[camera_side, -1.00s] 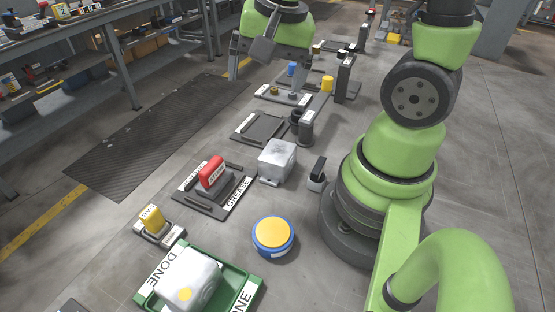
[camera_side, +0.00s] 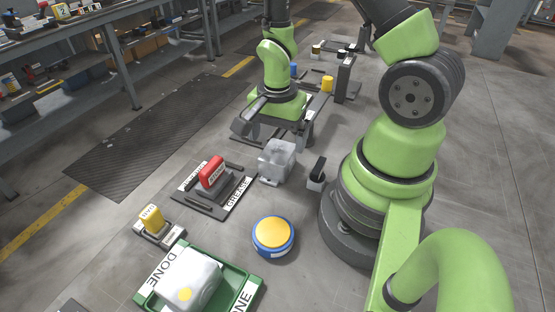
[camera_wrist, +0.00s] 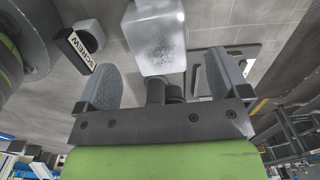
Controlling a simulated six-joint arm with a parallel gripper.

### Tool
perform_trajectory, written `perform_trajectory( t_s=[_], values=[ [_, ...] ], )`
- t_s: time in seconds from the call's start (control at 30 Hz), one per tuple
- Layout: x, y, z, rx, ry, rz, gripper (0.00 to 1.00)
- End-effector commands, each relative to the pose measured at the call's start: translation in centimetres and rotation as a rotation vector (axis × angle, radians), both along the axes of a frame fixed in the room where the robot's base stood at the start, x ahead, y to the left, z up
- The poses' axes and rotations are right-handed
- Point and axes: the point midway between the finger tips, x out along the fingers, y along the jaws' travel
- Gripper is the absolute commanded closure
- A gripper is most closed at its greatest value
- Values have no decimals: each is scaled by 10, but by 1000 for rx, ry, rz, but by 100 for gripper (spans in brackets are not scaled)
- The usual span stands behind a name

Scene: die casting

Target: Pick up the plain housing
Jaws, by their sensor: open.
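The plain housing (camera_side: 277,160) is a bare grey metal block on the floor, just right of the pad marked GREASE. In the wrist view the housing (camera_wrist: 155,38) shows beyond the fingers, roughly centred between them. My gripper (camera_side: 280,124) is open, with its fingers spread, behind and a little above the housing in the side view. In the wrist view my gripper (camera_wrist: 163,82) has nothing between its fingers. A gap to the housing seems to remain, but its size is hard to judge.
A red block (camera_side: 211,171) stands on the GREASE pad (camera_side: 238,190). In front are a blue-yellow button (camera_side: 273,235) and a green DONE tray (camera_side: 240,291) holding another housing.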

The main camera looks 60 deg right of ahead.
Motion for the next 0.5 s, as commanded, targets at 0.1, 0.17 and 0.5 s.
perform_trajectory(
  t_s=[0.1,0.17,0.5],
  values=[
    [-2,1,-16,2,7,0,6],
    [-2,2,-24,2,7,1,6],
    [-1,1,-47,0,0,1,6]
  ],
)
